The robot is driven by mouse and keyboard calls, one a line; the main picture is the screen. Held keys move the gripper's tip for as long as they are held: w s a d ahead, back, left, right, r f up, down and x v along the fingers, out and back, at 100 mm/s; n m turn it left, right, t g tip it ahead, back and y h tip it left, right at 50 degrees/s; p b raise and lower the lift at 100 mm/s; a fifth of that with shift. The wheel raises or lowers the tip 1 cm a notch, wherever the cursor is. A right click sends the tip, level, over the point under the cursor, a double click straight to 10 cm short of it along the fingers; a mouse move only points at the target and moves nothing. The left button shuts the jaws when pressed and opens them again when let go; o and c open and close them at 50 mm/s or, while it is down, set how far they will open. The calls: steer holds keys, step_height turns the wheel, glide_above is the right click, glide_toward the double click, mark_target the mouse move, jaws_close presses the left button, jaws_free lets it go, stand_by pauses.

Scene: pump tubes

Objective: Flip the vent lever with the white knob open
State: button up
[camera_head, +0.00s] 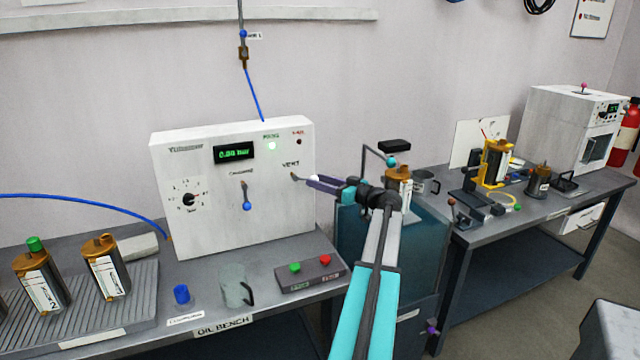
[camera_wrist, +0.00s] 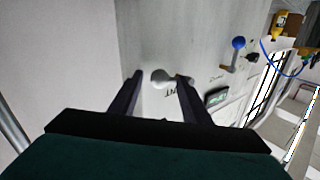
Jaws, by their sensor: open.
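The vent lever's white knob (camera_wrist: 162,78) shows in the wrist view between my two dark fingertips, with a gap to the left finger; the right fingertip is close to its stem. My gripper (camera_wrist: 160,80) is open. In the head view the lever's dark pivot (camera_head: 294,177) is on the white panel under the VENT label, and my gripper (camera_head: 313,181) reaches toward it from the right. Whether a finger touches the knob is unclear.
The white panel box (camera_head: 230,230) stands on the oil bench (camera_head: 250,312). A lever with a blue knob (camera_head: 247,206) is left of the vent lever. A button box (camera_head: 310,278) lies below.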

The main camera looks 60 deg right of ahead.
jaws_close()
steer(key=shift+d+r+n+b, duration=0.15)
steer(key=shift+n+b, duration=0.15)
steer(key=shift+b, duration=0.75)
step_height(320, 180, up, 2)
steer(key=n+g+b, duration=0.1)
steer(key=b, duration=0.1)
steer(key=n+b, duration=0.1)
steer(key=b, duration=0.2)
steer(key=shift+s+r+g, duration=0.1)
steer(key=shift+r+g, duration=0.1)
steer(key=shift+g, duration=0.2)
